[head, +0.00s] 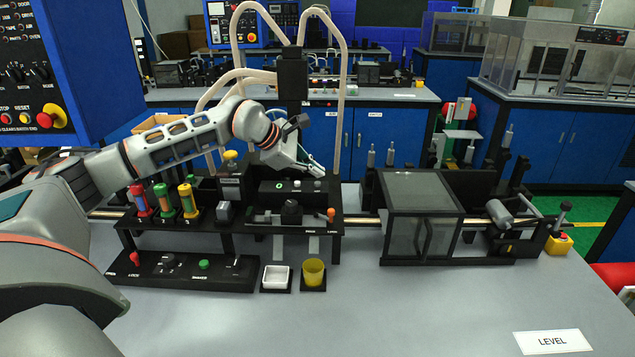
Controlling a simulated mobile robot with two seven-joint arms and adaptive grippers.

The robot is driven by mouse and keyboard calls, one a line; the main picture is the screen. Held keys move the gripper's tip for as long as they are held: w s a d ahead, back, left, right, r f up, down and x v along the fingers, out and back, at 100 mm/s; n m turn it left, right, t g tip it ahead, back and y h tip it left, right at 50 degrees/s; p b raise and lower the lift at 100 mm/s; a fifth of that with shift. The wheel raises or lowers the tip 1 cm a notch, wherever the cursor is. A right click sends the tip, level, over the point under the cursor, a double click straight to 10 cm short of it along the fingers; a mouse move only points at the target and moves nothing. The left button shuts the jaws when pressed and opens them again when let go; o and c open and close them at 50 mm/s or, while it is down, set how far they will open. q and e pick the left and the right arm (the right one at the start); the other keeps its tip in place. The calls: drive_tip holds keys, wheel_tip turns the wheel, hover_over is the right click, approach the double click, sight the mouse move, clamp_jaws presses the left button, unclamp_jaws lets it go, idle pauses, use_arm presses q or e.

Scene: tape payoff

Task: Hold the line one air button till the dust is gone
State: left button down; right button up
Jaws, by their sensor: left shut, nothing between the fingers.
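My left gripper (312,166) is shut and empty. It reaches in from the left, over the black station in the middle of the bench, with its fingertips pointing down and right. No readable label shows which button is the line one air button. I cannot make out any dust. My right gripper is not in view.
Red, green and yellow cylinders (164,199) stand left of the panel. A white tray (277,277) and a yellow cup (314,271) sit in front. A clear-sided black box (420,215) stands to the right. The front of the bench is clear except for a LEVEL card (552,342).

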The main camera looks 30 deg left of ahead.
sight(315, 184)
use_arm(q)
drive_tip(key=shift+r+p, duration=1.9)
drive_tip(key=shift+r, duration=0.6)
